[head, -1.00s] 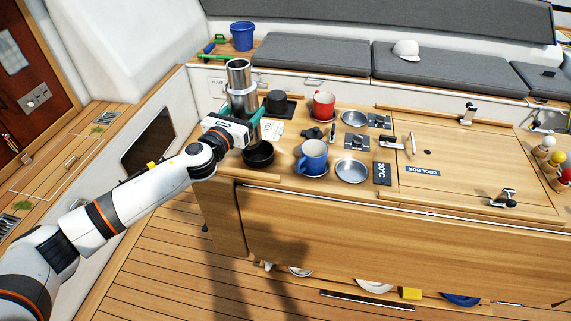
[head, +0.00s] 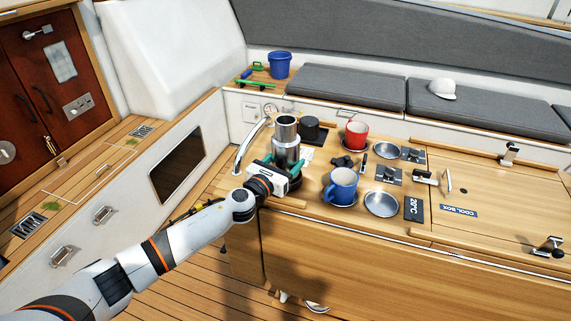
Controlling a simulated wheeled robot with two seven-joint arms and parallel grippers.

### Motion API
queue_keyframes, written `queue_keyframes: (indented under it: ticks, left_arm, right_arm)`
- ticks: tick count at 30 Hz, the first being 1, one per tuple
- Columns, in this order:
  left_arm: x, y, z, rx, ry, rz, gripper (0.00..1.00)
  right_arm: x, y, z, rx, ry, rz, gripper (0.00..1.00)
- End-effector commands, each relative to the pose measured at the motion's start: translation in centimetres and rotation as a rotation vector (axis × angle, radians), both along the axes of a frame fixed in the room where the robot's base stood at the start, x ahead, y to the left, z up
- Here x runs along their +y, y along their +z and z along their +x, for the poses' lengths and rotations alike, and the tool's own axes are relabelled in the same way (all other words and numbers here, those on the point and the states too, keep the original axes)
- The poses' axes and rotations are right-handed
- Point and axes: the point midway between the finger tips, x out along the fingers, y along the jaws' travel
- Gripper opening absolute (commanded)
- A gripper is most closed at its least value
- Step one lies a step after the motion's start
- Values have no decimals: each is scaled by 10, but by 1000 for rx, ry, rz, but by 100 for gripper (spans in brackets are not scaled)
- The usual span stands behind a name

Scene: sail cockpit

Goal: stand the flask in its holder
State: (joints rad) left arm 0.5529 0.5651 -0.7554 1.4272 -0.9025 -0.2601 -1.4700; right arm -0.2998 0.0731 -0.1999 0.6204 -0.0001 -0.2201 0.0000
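The flask (head: 287,150) is a silver metal cylinder, standing upright at the left end of the wooden table in the head view. My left gripper (head: 290,167), with teal fingers, is around its lower part and shut on it. The holder (head: 293,184), a dark round ring, shows only as a sliver below the fingers. The flask is over or in the holder; its bottom is hidden by my gripper, so I cannot tell whether it is seated. My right gripper is out of view.
A blue mug (head: 341,186) and a red mug (head: 357,134) are to the right. A curved metal faucet or rail (head: 247,146) rises to the left.

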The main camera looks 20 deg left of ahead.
Motion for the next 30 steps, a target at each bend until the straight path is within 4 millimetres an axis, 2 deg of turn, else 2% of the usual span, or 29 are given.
queue_keyframes:
  ticks: [6, 14, 15, 18, 26, 30]
  left_arm:
    - [0, 3, 0, -4, 0, -1, 30]
    - [0, -6, 0, -4, 0, -1, 30]
    - [0, -5, 0, -1, -1, 0, 74]
    - [0, -5, 0, -1, -1, 0, 89]
    - [0, -5, 0, -1, -1, 0, 89]
    - [0, 6, 0, -2, -1, 0, 89]
  right_arm:
    - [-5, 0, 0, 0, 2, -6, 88]
    - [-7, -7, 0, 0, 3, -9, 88]
    - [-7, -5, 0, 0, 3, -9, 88]
    - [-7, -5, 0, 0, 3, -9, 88]
    - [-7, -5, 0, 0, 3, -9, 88]
    - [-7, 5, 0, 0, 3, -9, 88]
